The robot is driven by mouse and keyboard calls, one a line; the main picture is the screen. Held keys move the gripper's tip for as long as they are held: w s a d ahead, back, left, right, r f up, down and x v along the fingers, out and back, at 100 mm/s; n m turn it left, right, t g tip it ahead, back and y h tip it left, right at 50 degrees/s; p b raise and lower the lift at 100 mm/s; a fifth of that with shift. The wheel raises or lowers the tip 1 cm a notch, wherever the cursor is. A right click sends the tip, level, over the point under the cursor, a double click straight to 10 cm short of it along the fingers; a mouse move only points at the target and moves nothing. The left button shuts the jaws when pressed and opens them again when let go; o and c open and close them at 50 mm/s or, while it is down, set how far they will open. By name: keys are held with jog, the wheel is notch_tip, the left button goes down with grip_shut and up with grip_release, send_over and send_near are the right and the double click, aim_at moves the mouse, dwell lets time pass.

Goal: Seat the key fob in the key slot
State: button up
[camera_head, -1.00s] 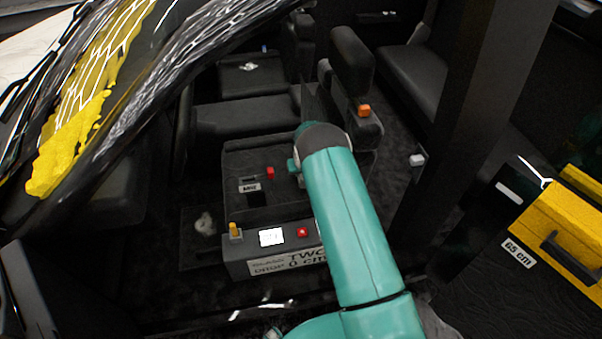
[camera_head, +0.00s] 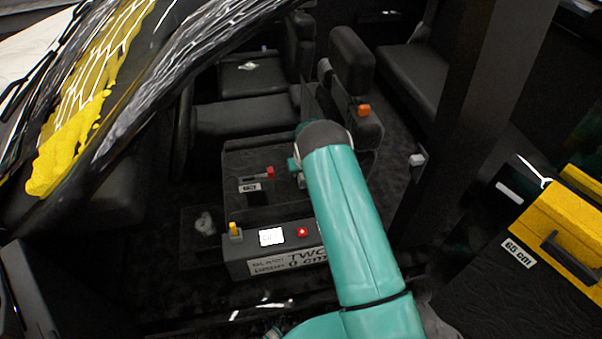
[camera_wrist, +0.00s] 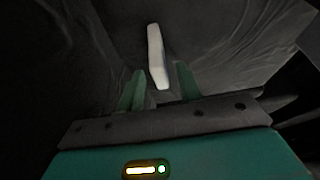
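My gripper (camera_wrist: 160,70) shows in the wrist view as two green fingers standing apart. A pale, narrow upright piece (camera_wrist: 156,52) shows between them, with a gap on both sides; I cannot tell whether it is the key fob. In the head view my arm's end is over the right part of the dark console (camera_head: 235,160) and hides my fingertips. A small red-ended piece (camera_head: 269,172) is on the console, just above a small white label (camera_head: 249,188) too blurred to read. I cannot tell for sure which part is the key slot.
A panel in front carries a yellow switch (camera_head: 235,230), a white display (camera_head: 271,237) and a red button (camera_head: 302,232). Black seats (camera_head: 240,117) stand behind. A dark pillar (camera_head: 455,130) and a yellow case (camera_head: 560,235) are on the right.

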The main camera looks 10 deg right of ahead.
jog(key=s+a+r, duration=0.1)
jog(key=s+r, duration=0.6)
jog(key=r, duration=0.6)
jog(key=s+a+r+y, duration=0.1)
jog(key=s+r, duration=0.5)
jog(key=r, duration=0.7)
jog(key=s+a+r, duration=0.1)
jog(key=s+r, duration=0.6)
jog(key=r, duration=0.7)
jog(key=s+r, duration=0.3)
jog(key=s, duration=1)
jog(key=s+r+t+h, duration=0.1)
jog(key=s+r, duration=0.3)
jog(key=s, duration=0.9)
jog(key=shift+d, duration=0.25)
jog(key=shift+a, duration=0.2)
